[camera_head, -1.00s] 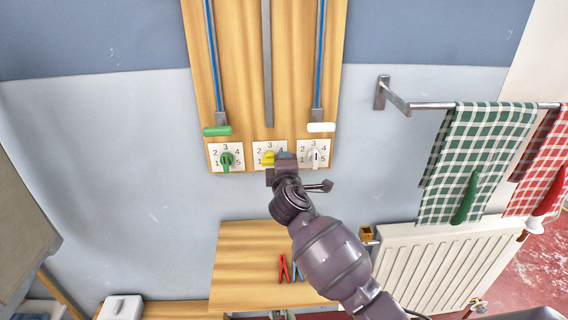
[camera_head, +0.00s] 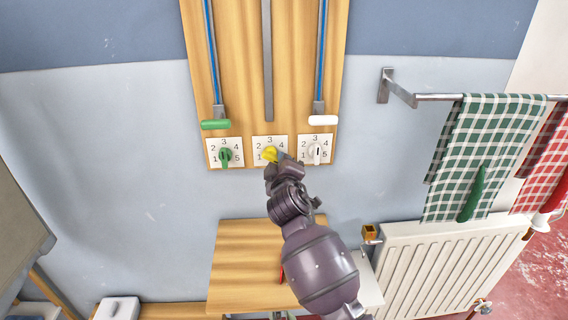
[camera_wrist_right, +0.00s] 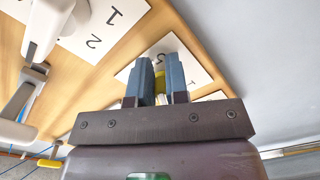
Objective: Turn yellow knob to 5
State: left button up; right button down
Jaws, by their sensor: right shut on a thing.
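The yellow knob (camera_head: 270,154) sits on the middle white dial plate (camera_head: 258,143) on the wooden board. The dial's 1, 2, 3 and 4 show in the head view; its 5 is hidden behind my right gripper. My right gripper (camera_head: 277,163) is shut on the yellow knob from the lower right. In the right wrist view, its two blue fingers (camera_wrist_right: 160,82) stand either side of the yellow knob (camera_wrist_right: 160,92). The knob's exact setting is hard to read. My left gripper is not in view.
A green knob (camera_head: 225,155) is on the left dial and a white knob (camera_head: 315,152) on the right dial. Green (camera_head: 215,124) and white (camera_head: 323,120) slider handles are above them. A wooden table (camera_head: 240,265) stands below; a radiator (camera_head: 440,265) is at right.

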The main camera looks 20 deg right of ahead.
jog(key=shift+w+a+r, duration=0.1)
jog(key=shift+a+r, duration=0.15)
jog(key=shift+a, duration=0.2)
jog(key=c, duration=1.4)
grip_release()
jog(key=shift+o, duration=1.4)
jog(key=shift+w+a, duration=0.1)
jog(key=shift+a, duration=0.1)
jog(key=shift+s+d+f, duration=0.1)
jog(key=shift+s+d, duration=0.1)
jog(key=shift+d, duration=0.05)
jog(key=shift+s, duration=0.25)
jog(key=v, duration=1)
jog(key=shift+a, duration=0.2)
jog(key=shift+o, duration=0.4)
